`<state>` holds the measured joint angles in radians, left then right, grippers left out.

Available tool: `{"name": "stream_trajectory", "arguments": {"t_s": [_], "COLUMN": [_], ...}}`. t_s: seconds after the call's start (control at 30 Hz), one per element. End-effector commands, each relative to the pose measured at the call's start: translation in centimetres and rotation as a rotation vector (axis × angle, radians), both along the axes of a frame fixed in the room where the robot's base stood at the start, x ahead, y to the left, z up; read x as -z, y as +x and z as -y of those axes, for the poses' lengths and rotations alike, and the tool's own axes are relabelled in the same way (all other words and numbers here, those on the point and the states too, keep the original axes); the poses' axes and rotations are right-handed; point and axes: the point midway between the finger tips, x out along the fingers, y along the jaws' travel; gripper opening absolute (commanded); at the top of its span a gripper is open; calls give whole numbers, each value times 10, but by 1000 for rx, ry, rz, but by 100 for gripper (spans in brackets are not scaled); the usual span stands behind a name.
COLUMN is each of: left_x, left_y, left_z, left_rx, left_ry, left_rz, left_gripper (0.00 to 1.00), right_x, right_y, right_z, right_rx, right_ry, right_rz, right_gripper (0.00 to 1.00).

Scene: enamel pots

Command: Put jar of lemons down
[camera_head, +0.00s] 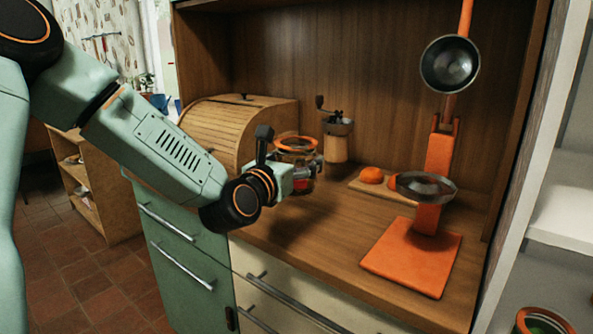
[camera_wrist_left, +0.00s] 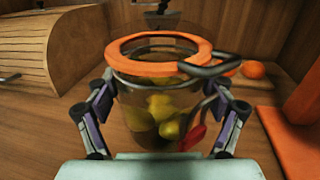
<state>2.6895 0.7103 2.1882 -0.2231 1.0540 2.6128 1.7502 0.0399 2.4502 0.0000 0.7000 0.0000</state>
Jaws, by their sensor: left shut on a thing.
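The jar of lemons (camera_wrist_left: 158,108) is clear glass with an orange ring lid, a wire clasp and a red tab, with yellow-green lemons inside. My left gripper (camera_wrist_left: 160,125) is shut on it, one finger on each side of the glass. In the head view the jar (camera_head: 297,146) is partly hidden behind my left gripper (camera_head: 300,178). It is upright over the wooden counter (camera_head: 335,225). I cannot tell whether its base touches the wood. My right gripper is not in view.
A wooden bread box (camera_head: 225,125) stands behind left, and a coffee grinder (camera_head: 336,140) behind the jar. An orange fruit (camera_head: 371,175) lies on a board to the right. An orange scale stand (camera_head: 412,262) fills the right side. The counter's front middle is clear.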

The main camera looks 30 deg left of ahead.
Motion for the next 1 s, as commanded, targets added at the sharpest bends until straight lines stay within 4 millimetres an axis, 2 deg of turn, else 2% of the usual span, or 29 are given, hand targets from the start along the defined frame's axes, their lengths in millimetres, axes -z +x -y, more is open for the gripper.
{"name": "stream_trajectory", "arguments": {"t_s": [0.1, 0.37, 0.63, 1.0], "left_x": [17, 29, 61, 64], "left_y": [1, 2, 4, 4], "left_z": [-1, -1, -1, -1], "left_rx": [-2, -2, -1, -1], "left_ry": [3, 3, 4, 3], "left_rz": [7, 10, 9, 9], "left_gripper": [19, 19, 19, 19], "right_x": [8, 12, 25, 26], "right_y": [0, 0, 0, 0], "right_z": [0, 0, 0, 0], "right_rx": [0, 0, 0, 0], "right_ry": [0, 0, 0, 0], "right_rz": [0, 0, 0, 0], "right_gripper": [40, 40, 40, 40]}}
